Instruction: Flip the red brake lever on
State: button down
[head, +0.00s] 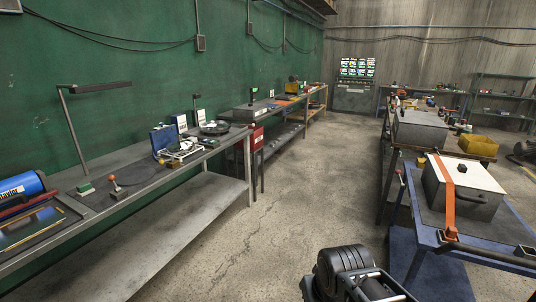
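A small lever with a red-orange knob (112,179) stands on a dark base on the left workbench (165,176); its knob points up and slightly left. Another thin upright handle with a reddish tip (400,174) shows at the left edge of the blue table on the right. I cannot tell for sure which of these is the brake lever, or whether either is on or off. Black parts of my arm show at the bottom centre, on the floor side, far from both. My gripper's fingers are not visible.
Concrete floor (300,180) is open between the benches. A blue cylinder (22,187) lies at the far left. A red box (257,138) is at the bench's end. A grey box with an orange strap (470,185) stands on the blue table (475,238). A lit panel (357,67) is at the back.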

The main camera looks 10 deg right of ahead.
aim_at(398, 172)
jog(key=z, duration=0.25)
jog(key=i, duration=2.5)
jog(key=z, duration=1.3)
jog(key=i, duration=1.2)
jog(key=z, duration=0.4)
